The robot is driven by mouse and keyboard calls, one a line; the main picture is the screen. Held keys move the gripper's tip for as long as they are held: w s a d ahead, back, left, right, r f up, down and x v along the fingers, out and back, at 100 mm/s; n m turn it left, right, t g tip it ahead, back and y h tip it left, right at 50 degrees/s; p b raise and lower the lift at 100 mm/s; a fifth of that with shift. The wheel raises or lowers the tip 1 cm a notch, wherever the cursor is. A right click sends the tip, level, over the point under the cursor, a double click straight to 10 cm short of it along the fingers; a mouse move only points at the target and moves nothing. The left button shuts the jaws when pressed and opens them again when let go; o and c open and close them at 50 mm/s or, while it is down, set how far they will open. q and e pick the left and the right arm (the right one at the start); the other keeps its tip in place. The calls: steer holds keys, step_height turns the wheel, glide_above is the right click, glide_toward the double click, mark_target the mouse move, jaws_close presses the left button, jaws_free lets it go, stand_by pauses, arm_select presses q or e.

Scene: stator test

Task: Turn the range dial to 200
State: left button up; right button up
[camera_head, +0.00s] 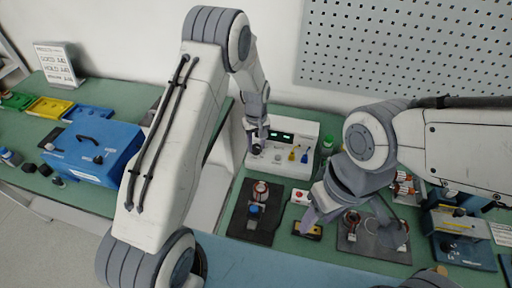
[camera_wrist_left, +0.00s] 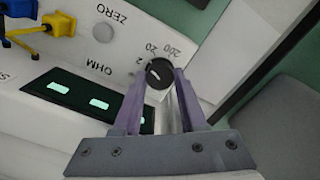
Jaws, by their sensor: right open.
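The white test meter (camera_head: 308,135) stands on the bench in the head view, with a lit green display (camera_wrist_left: 90,102). In the left wrist view its black range dial (camera_wrist_left: 160,72) is beside the word OHM, with the marks 2, 20 and 200 around it. A short white line shows on the dial; the mark it points to is hard to tell. My left gripper (camera_head: 256,150) is at the meter's front. Its fingers (camera_wrist_left: 162,82) lie on both sides of the dial and appear shut on it. My right gripper (camera_head: 350,222) is open over the front right of the bench.
A stator on a dark plate (camera_head: 240,228) sits in front of the meter. A second dark plate with parts (camera_head: 372,246) lies under my right gripper. Blue (camera_head: 95,150) and yellow-grey boxes stand left and right. Yellow and blue plugs (camera_wrist_left: 58,22) are beside the dial panel.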

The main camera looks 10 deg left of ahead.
mark_target(256, 146)
arm_select(q)
steer(key=m, duration=1.3)
steer(key=o, duration=1)
step_height(256, 146, up, 6)
steer(key=p, duration=0.5)
steer(key=shift+r, duration=0.1)
